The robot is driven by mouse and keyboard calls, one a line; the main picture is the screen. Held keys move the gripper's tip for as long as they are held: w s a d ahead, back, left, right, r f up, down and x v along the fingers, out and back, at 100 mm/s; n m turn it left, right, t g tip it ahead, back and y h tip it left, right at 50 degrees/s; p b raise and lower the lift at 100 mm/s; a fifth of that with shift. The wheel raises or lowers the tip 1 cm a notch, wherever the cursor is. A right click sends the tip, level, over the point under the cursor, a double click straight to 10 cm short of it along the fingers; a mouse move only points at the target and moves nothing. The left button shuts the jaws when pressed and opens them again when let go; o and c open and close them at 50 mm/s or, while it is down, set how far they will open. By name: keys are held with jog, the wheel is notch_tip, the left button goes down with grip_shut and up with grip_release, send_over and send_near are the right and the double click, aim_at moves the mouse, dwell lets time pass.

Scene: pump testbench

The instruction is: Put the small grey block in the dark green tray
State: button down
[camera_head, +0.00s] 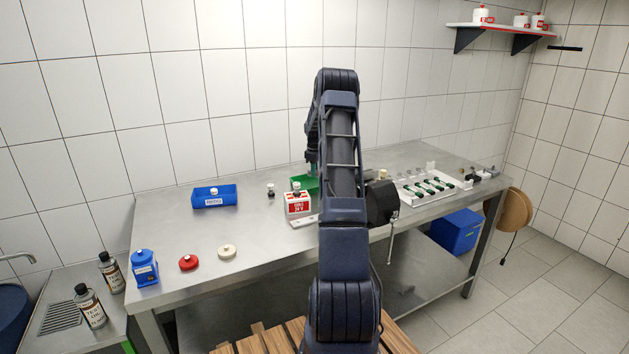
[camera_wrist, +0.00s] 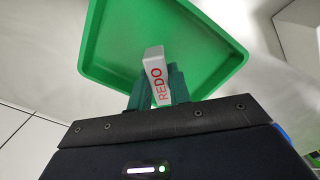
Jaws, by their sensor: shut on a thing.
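My gripper (camera_wrist: 159,90) is shut on a small light-grey block (camera_wrist: 153,62) with red "REDO" lettering. The block is clasped between my two dark green fingers, and its far end sticks out past them. The green tray (camera_wrist: 218,75) lies behind the block in the wrist view, and the block overlaps its floor. Whether block and tray touch cannot be told. In the head view the tray (camera_head: 309,184) shows on the bench, partly hidden by my arm and a red-and-white box. My gripper is hard to make out there, and the block cannot be seen.
The red-and-white box (camera_head: 298,204) stands in front of the tray. A small dark-capped item (camera_head: 270,190) stands left of it. A blue bin (camera_head: 214,197) is further left. A white rack with green parts (camera_head: 425,188) is on the right. The bench's middle left is clear.

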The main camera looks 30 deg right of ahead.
aim_at(315, 185)
jog(key=shift+f, duration=2.2)
jog(key=c, duration=1.3)
grip_release()
jog(key=shift+f, duration=0.1)
